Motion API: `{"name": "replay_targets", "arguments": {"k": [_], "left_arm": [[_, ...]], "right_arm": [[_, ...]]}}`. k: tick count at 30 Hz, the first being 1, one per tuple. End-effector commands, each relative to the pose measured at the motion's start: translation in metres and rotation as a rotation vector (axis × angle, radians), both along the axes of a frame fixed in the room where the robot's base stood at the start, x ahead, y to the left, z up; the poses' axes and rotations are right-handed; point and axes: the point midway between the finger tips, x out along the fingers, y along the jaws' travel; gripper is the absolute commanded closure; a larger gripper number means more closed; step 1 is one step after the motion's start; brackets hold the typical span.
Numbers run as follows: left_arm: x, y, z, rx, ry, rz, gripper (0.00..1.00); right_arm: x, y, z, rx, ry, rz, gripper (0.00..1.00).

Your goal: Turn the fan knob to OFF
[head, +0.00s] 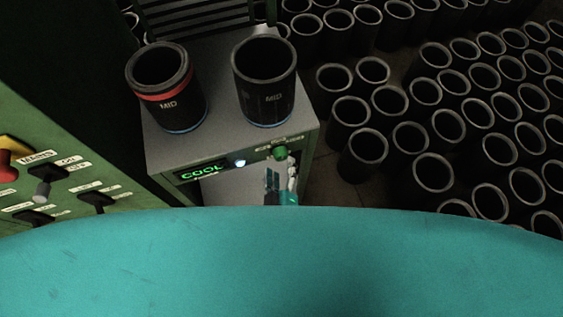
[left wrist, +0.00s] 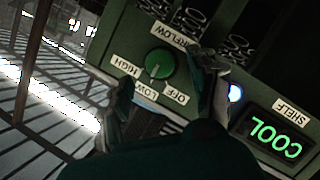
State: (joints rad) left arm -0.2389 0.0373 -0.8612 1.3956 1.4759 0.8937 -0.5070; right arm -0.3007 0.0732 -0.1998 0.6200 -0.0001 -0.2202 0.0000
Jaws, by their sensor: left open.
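The fan knob (head: 280,152) is a round green dial on the front of a grey unit, under a label strip. In the left wrist view the knob (left wrist: 159,63) has HIGH, LOW and OFF labels around it. A small pale mark on its face seems to point towards LOW, but it is too small to be sure. My left gripper (head: 280,178) is just below and in front of the knob in the head view. Its fingers (left wrist: 168,92) are spread, with nothing between them, and the knob lies beyond the tips. My right gripper is not in view.
A lit COOL display (head: 202,171) and a bluish-white light (head: 239,162) are left of the knob. Two black MID sleeves (head: 168,105) (head: 265,100) stand on the unit. Many sleeves (head: 433,172) cover the floor at right. A green panel (head: 60,195) with switches is at left.

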Motion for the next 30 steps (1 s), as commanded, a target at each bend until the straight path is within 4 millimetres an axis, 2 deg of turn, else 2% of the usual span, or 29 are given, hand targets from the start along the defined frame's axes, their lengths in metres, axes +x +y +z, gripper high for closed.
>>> {"name": "replay_targets", "arguments": {"k": [3,7,18,30], "left_arm": [[0.018,0.000,-0.007,0.000,-0.003,0.000,0.40],[0.029,0.001,-0.009,0.000,-0.002,-0.001,0.40],[0.033,0.001,-0.009,0.000,0.000,0.000,0.41],[0.033,0.001,-0.009,0.000,0.000,0.000,0.93]], "right_arm": [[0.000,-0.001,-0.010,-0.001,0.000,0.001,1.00],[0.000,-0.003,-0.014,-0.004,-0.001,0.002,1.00],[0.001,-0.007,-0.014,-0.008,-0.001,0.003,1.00],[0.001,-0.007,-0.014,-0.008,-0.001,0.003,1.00]]}}
